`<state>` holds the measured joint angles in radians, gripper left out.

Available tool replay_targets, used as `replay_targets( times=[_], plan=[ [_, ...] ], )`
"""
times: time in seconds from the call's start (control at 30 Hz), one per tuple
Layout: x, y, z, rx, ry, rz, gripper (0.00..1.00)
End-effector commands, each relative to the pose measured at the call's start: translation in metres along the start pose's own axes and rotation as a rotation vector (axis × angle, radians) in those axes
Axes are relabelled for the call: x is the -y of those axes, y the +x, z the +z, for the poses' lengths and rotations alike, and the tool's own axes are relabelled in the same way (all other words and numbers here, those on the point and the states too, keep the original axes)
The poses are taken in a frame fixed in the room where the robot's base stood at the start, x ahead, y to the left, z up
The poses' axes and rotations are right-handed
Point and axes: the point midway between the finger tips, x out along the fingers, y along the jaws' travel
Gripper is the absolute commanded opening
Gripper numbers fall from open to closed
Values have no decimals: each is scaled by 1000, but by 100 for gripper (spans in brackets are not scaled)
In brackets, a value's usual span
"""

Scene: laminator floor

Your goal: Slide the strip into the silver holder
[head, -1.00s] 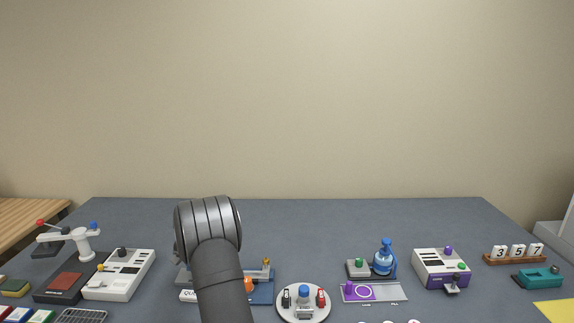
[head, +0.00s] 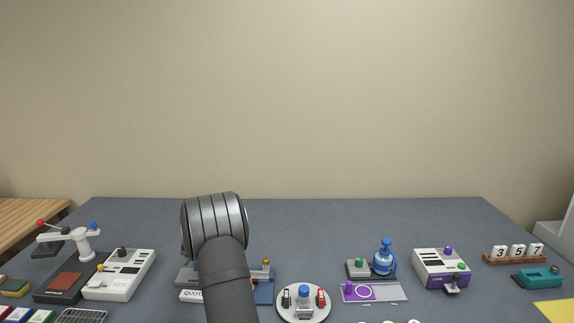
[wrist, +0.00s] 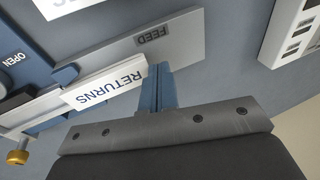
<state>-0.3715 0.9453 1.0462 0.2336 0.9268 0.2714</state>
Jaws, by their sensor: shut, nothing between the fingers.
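In the wrist view a white strip lettered RETURNS (wrist: 104,88) lies along the grey plate marked FEED (wrist: 180,32). Its left end meets a silver holder (wrist: 28,108), and how far it reaches inside I cannot tell. My gripper (wrist: 158,70) shows as narrow blue fingers, shut and empty, at the strip's right end. I cannot tell whether they touch it. In the head view my arm hides my gripper and most of this station.
A blue base (wrist: 18,72) marked OPEN and a brass knob (wrist: 17,157) are at the left. A white label (head: 190,295) lies in front. A round turntable (head: 303,316) stands right of my arm, and a white device (head: 120,275) stands left.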

Motion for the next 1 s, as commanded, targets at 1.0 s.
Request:
replay_targets(
  times=[1.0],
  plan=[
    [-24, -7, -1, 0, 0, 0, 0]
  ],
)
